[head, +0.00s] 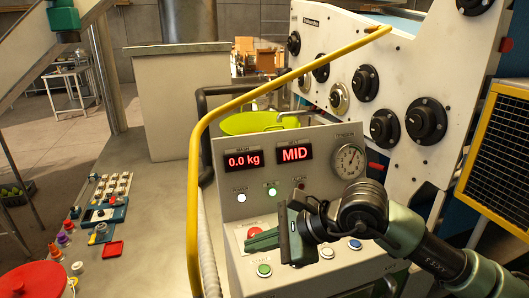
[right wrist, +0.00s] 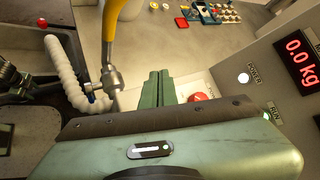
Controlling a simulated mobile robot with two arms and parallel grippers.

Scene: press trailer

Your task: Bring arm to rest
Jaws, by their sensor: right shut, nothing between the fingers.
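My right arm comes in from the lower right in the head view. Its gripper (head: 262,240) is shut and empty, in front of the control panel (head: 228,185), beside the red button (head: 252,233). In the right wrist view the green fingers (right wrist: 157,88) are together, with the red button (right wrist: 197,98) just to their right; I cannot tell whether they touch it.
A yellow rail (head: 194,180) curves up and over the panel. A white corrugated hose (right wrist: 68,75) runs close to the rail's foot. A white machine with black knobs (head: 365,82) stands behind on the right. Cups, trays and a red round lid (head: 35,280) sit on the left bench.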

